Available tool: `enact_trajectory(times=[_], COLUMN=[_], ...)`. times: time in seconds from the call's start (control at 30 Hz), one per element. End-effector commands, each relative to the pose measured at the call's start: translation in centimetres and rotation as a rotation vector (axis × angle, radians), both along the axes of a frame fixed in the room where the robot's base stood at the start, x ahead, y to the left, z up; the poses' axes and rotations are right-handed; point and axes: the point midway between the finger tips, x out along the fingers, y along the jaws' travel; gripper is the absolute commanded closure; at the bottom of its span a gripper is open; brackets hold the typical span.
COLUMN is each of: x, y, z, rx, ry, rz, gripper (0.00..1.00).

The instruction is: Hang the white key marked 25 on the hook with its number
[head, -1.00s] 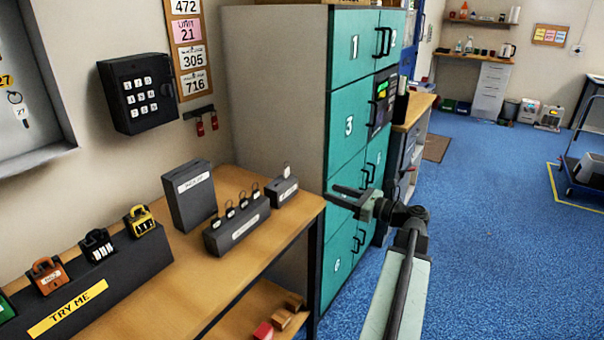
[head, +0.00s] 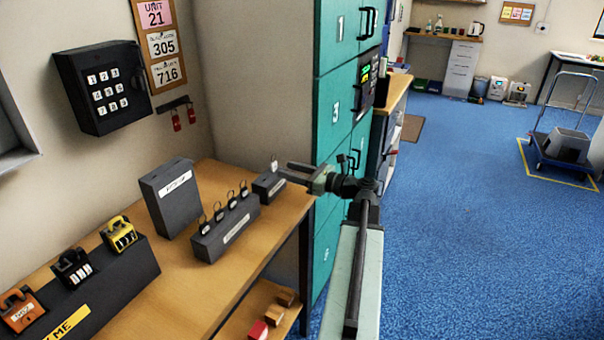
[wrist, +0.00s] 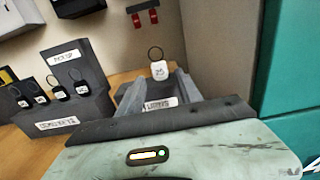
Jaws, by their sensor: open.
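The white key marked 25 (wrist: 160,71) has a dark ring and stands upright at a small dark grey holder (wrist: 158,103) with a white label. In the head view the key (head: 274,165) shows small above that holder (head: 268,187) at the far right end of the bench. My gripper (head: 287,173) is open beside the holder, close to the key. In the wrist view its two fingers (wrist: 158,82) lie either side of the key's line, with nothing between them clearly gripped. The hook with number 25 is not in view.
A longer grey block (head: 226,230) with several ringed tags stands left of the holder, with a taller grey box (head: 172,197) behind. Teal lockers (head: 335,120) rise close to my arm on the right. A grey wall frame edge (head: 15,150) shows at far left.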

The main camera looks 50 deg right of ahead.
Motion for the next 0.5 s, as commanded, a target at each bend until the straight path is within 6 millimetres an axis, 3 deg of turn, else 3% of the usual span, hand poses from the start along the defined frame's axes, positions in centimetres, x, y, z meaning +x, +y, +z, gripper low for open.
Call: enact_trajectory(times=[0.2,0.5], x=[2.9,4.7], y=[0.7,1.1], z=[0.0,0.0], rx=[0.0,0.0], ry=[0.0,0.0], rz=[0.002,0.0], gripper=[0.58,0.58])
